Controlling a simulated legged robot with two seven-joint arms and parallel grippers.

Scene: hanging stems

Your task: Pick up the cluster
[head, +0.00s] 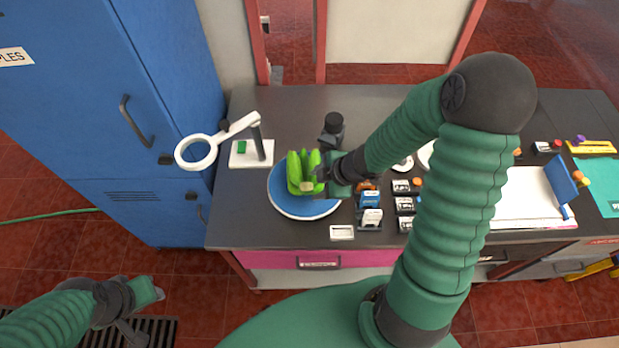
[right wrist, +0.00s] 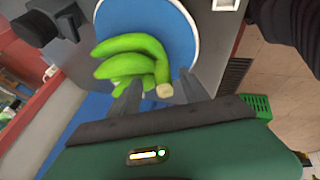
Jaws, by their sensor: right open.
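The cluster (head: 304,168) is a bunch of green bananas lying on a blue plate (head: 292,207) with a white rim. In the right wrist view the cluster (right wrist: 135,60) lies in front of my right gripper (right wrist: 162,88), with its cut stem end between the finger tips. My right gripper (head: 325,174) is open, at the right side of the cluster in the head view. I cannot tell whether the fingers touch it. My left gripper (head: 142,308) is low at the left, away from the table; its jaws are not clear.
A white magnifier lamp (head: 197,152) stands left of the plate, and a black device (head: 333,125) stands behind it. A blue cabinet (head: 110,120) borders the table's left side.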

